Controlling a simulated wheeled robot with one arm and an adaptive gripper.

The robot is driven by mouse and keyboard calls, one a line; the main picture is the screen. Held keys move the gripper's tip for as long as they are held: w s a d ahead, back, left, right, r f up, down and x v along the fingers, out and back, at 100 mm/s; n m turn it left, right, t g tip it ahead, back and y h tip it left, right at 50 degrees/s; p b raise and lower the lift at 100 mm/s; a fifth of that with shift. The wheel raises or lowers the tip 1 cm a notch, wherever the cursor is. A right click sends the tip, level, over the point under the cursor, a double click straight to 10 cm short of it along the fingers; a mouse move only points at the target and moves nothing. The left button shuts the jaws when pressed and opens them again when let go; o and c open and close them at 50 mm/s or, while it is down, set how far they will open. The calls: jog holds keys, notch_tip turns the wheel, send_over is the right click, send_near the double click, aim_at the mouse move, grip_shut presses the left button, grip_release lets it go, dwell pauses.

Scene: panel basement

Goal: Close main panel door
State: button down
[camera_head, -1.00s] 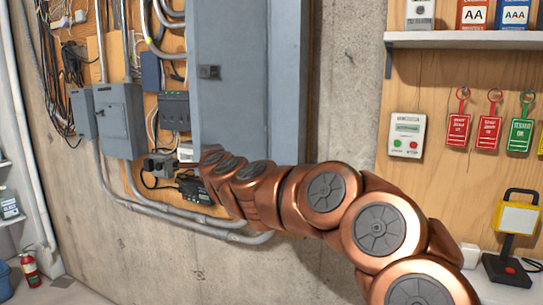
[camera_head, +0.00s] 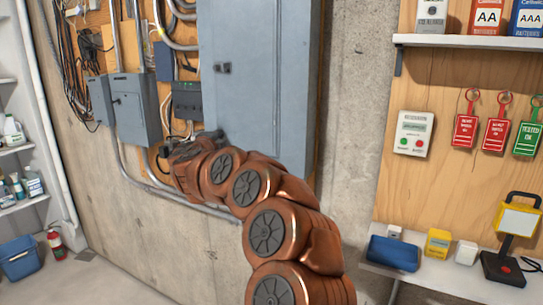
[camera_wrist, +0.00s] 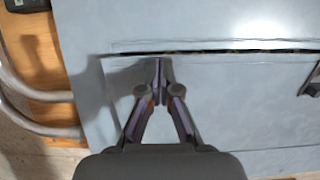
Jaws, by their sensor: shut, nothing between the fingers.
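The main panel door (camera_head: 243,75) is the large grey metal face on the wall in the head view, with a dark latch (camera_head: 222,68) near its left side. It looks flat or nearly flush with its box; whether it is fully closed cannot be told. In the wrist view, the grey door surface (camera_wrist: 245,100) fills most of the picture, with a dark seam along its top and the latch (camera_wrist: 312,86) at right. My gripper (camera_wrist: 160,62) is shut and empty, its tips at or just before the grey surface; contact is unclear. In the head view my arm hides the panel's lower left.
Smaller grey boxes (camera_head: 135,108), conduits and cables lie left of the panel. Bare concrete (camera_head: 352,130) is to its right. A bench at right holds a blue tray (camera_head: 394,253) and a lamp (camera_head: 511,240). A fire extinguisher (camera_head: 56,244) and blue bin (camera_head: 20,258) stand at left.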

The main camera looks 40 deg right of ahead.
jog(key=shift+x, duration=1.5)
jog(key=shift+a+f, duration=0.1)
